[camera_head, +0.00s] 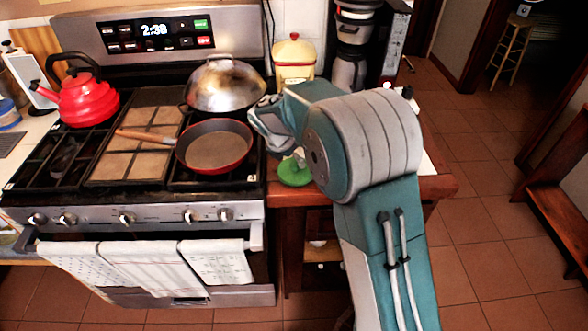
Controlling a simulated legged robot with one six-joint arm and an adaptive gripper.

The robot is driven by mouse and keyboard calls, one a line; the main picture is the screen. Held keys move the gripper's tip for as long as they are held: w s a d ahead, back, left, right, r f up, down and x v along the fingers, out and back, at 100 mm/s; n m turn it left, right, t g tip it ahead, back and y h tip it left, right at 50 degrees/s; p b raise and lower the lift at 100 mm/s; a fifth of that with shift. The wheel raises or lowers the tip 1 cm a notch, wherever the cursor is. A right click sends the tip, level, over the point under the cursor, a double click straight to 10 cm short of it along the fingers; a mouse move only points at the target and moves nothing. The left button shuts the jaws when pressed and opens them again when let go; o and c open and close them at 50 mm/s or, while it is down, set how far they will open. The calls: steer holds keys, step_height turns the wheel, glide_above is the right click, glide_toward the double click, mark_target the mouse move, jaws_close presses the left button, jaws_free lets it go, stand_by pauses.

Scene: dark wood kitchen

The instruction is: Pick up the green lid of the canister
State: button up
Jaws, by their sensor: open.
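A green round lid-like object (294,173) sits on the wooden counter just right of the stove. A small pale part shows above it, and my arm partly covers its upper right side. I cannot tell whether a canister is under it. My gripper (272,140) is above and to the left of the green object, pointing down near the stove's right edge. It is open, and I see nothing between its fingers. A cream canister with a yellowish lid and red knob (295,58) stands farther back on the counter.
A red frying pan (214,148) with a wooden handle sits on the stove close to my gripper's left. A domed metal wok lid (224,86) is behind it. A red kettle (82,98) is at far left. A coffee machine (352,45) stands behind my arm.

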mark_target(295, 164)
steer(key=x, duration=0.3)
steer(key=shift+s, duration=0.1)
steer(key=shift+d+f, duration=0.25)
steer(key=shift+a, duration=0.15)
steer(key=c, duration=1.1)
steer(key=shift+o, duration=0.2)
